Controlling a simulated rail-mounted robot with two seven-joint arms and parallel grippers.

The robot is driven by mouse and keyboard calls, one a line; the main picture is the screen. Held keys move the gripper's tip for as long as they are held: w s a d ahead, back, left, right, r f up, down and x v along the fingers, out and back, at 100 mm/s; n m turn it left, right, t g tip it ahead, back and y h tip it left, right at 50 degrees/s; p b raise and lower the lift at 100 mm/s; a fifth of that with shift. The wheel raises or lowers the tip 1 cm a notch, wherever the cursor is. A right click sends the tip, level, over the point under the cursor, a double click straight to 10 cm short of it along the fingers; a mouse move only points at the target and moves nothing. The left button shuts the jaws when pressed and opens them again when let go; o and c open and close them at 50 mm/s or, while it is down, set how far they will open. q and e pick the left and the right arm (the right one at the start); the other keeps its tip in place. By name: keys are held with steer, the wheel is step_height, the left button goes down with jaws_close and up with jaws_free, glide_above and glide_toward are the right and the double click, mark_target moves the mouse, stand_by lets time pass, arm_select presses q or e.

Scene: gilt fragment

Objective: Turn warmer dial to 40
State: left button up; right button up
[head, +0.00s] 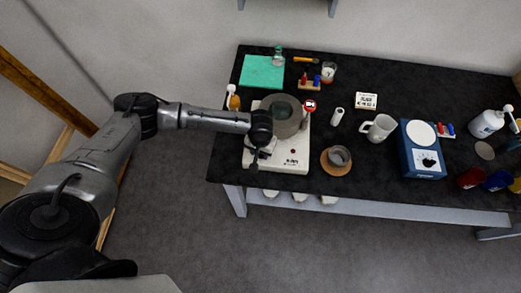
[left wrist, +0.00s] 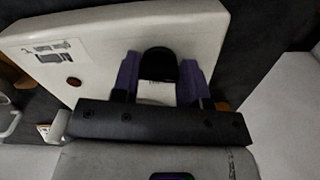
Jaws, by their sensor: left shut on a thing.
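The white warmer (head: 292,160) stands at the front left of the black table, with a round grey pot (head: 281,117) on top. My left gripper (head: 260,156) reaches down at the warmer's front left part. In the left wrist view its purple fingers (left wrist: 158,74) are shut on the black dial (left wrist: 158,62), one finger on each side. The dial's scale and pointer cannot be read. The warmer's white body (left wrist: 105,35) fills much of that view, with a label and a red button or light (left wrist: 74,82). My right gripper is not in view.
A wooden coaster with a small grey cup (head: 339,156) sits right of the warmer. A white mug (head: 379,128) and a blue device (head: 420,148) with a round white top stand further right. A green mat (head: 261,71) lies behind. The table's front edge (head: 225,182) is close to the warmer.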

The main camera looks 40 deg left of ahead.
arm_select(q)
steer(key=shift+c, duration=1.3)
steer(key=m+p, duration=0.2)
steer(key=p, duration=0.1)
steer(key=shift+r, duration=0.25)
steer(key=m+p, duration=0.2)
steer(key=shift+f+m+p, duration=0.1)
steer(key=shift+m+p, duration=0.2)
steer(key=shift+p, duration=0.1)
steer(key=shift+a+f+m+p, duration=0.1)
steer(key=shift+m+p, duration=0.25)
steer(key=shift+m, duration=0.15)
steer(key=o, duration=0.9)
step_height(320, 180, up, 14)
steer(key=shift+f, duration=0.1)
